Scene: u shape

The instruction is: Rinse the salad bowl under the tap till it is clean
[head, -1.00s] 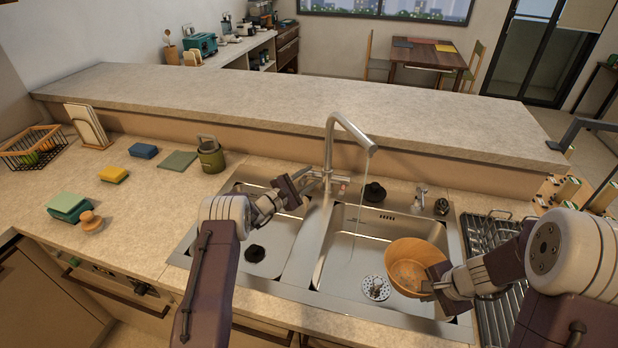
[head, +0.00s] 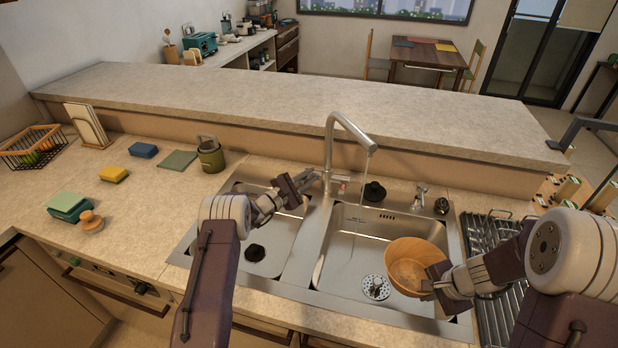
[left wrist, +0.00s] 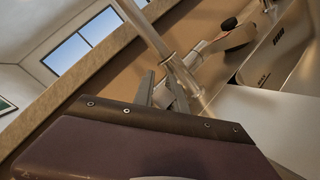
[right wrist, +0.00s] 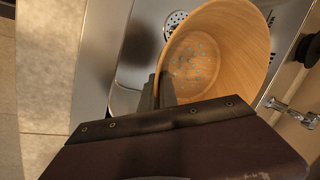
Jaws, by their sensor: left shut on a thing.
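The wooden salad bowl (head: 408,262) is tilted over the right sink basin, with pale specks on its inside in the right wrist view (right wrist: 195,60). My right gripper (head: 432,284) is shut on the bowl's wall, one finger inside and one outside. The tap (head: 330,150) stands behind the basins, its spout over the right one. A thin, faint stream of water (head: 360,190) falls from it, to the left of and behind the bowl. My left gripper (head: 300,184) is at the tap's base, shut on the tap's lever (left wrist: 178,88), which the fingers partly hide.
The left basin (head: 262,235) is empty. A drying rack (head: 490,235) lies right of the sink. A raised ledge (head: 280,105) runs behind the tap.

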